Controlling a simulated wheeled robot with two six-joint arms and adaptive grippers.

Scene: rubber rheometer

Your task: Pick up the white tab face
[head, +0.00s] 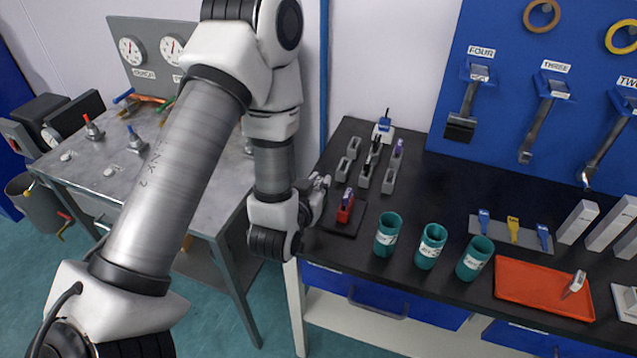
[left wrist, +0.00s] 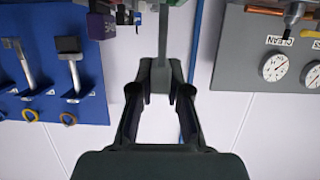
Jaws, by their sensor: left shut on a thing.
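In the head view the tab is too small to tell from the fingers. My right gripper is not in view.
The red block (head: 345,207) stands close to my left gripper. Several small grey holders (head: 366,176) stand behind it. Teal cups (head: 387,234) and an orange-red tray (head: 545,290) are to the right. A grey table (head: 205,205) stands left, across a gap.

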